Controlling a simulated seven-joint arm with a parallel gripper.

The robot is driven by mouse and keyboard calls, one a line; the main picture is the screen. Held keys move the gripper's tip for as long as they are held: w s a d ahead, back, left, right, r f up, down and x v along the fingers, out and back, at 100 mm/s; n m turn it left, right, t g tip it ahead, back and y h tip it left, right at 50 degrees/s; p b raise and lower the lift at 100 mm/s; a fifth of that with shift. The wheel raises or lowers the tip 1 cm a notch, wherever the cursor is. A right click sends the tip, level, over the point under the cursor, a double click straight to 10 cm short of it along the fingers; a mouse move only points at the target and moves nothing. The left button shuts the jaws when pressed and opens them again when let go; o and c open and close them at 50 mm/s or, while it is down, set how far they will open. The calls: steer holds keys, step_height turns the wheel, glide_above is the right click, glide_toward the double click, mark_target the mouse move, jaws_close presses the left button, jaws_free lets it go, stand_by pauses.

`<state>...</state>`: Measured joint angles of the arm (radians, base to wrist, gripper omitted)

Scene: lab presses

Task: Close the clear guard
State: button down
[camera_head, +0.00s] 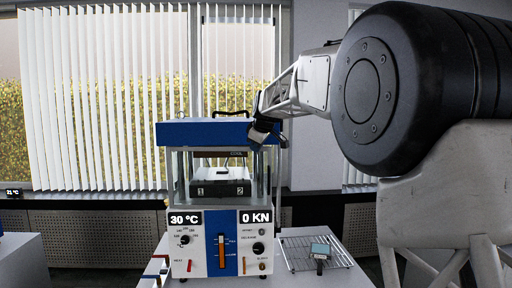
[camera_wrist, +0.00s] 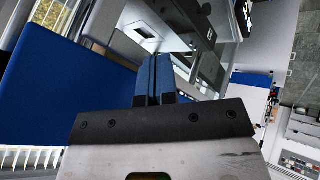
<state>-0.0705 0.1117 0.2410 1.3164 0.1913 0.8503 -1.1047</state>
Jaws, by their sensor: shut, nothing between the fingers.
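The press front carries 30 °C and 0 KN displays, knobs and a central lever (camera_head: 221,250). A wire rack (camera_head: 318,254) with a small grey-topped tool (camera_head: 320,250) lies to the right. My arm fills the upper right. Window blinds (camera_head: 95,100) are behind.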

steer(key=shift+s, duration=0.15)
steer(key=s+f+v, duration=0.1)
steer(key=s+v, duration=0.1)
steer(key=v, duration=0.9)
steer(key=shift+s+d, duration=0.15)
steer(key=shift+d, duration=0.3)
steer(key=shift+r, duration=0.1)
